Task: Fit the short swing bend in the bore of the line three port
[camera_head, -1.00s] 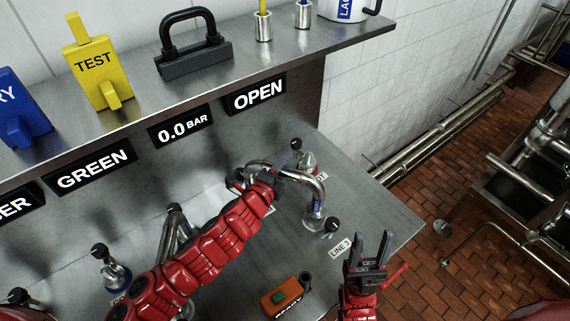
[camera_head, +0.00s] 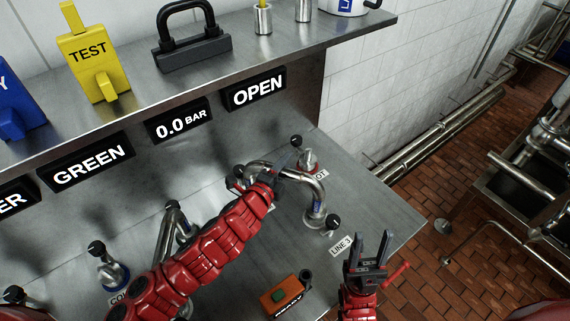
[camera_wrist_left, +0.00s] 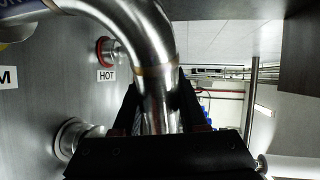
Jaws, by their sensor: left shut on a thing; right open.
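The short swing bend (camera_head: 318,190) is a shiny bent steel pipe with a blue band near its right-hand end. My left gripper (camera_head: 284,172) is shut on it, and the wrist view shows the bend (camera_wrist_left: 160,50) large, running down behind the jaws. In the head view the right-hand end is over or at the line three port (camera_head: 316,221), beside the LINE 3 label (camera_head: 341,245). I cannot tell whether it is seated in the bore. The other end is partly hidden by my arm. My right gripper (camera_head: 369,248) is open and empty at the plate's front right.
The HOT port (camera_head: 308,160) is close behind the bend. Ports with black knobs, including one with a blue collar (camera_head: 114,273), stand left. An orange box with a green button (camera_head: 285,297) is near the front. A shelf with tags and a padlock (camera_head: 193,50) overhangs the panel.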

